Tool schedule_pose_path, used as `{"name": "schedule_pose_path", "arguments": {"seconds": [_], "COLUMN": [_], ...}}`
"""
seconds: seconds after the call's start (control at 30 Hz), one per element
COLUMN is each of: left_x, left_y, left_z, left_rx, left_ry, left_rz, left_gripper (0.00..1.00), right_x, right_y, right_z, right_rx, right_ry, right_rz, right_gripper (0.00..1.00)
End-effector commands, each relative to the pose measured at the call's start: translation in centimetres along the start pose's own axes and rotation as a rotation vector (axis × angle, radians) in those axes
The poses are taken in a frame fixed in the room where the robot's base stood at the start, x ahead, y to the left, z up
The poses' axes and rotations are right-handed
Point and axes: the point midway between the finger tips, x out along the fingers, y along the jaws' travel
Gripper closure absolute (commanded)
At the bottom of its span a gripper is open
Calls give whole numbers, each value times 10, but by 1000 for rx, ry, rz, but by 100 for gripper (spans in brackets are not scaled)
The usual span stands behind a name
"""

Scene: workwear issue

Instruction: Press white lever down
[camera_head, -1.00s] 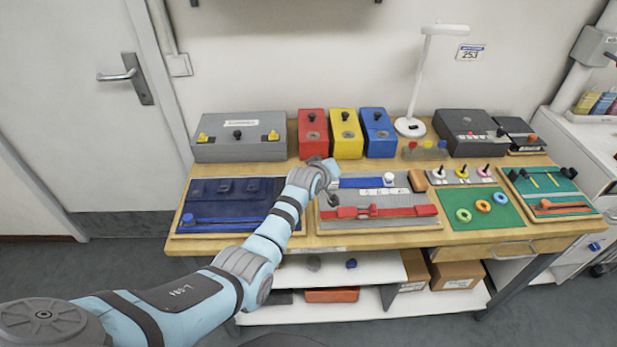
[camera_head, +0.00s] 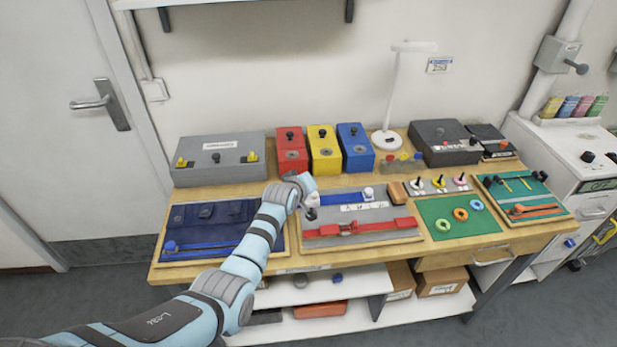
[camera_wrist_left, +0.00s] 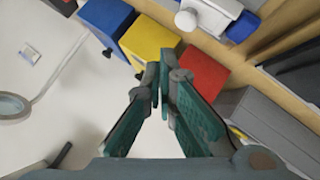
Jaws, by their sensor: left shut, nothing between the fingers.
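A white lever-like knob (camera_head: 369,192) sits at the right end of a blue strip on the grey board (camera_head: 400,237). A white fitting beside blue also shows at the top of the left wrist view (camera_wrist_left: 205,15). My left gripper (camera_head: 311,213) is over the left end of that board, left of the white knob and apart from it. In the left wrist view its fingers (camera_wrist_left: 163,75) are together with nothing between them. I cannot tell its height above the board. My right gripper is not in view.
Red (camera_head: 291,151), yellow (camera_head: 324,149) and blue (camera_head: 355,147) boxes stand behind the board. A grey case (camera_head: 220,174) is at the back left. A white lamp (camera_head: 387,142) stands behind. Small toggles (camera_head: 440,183) and a green mat (camera_head: 436,231) are to the right.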

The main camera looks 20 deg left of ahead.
Motion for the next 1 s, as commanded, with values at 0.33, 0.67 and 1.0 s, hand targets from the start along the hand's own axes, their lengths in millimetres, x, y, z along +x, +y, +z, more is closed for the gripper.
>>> {"name": "schedule_pose_path", "arguments": {"seconds": [0.33, 0.67, 1.0], "left_x": [-56, -111, -116], "left_y": [33, 49, 51], "left_z": [-19, -15, -15], "left_rx": [3, 2, 3], "left_ry": [0, -2, -2], "left_rz": [8, 4, 2], "left_gripper": [100, 100, 100], "right_x": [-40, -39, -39], "right_y": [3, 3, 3], "right_z": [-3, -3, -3], "right_rx": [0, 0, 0], "right_ry": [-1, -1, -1], "right_rz": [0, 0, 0], "right_gripper": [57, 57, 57]}}
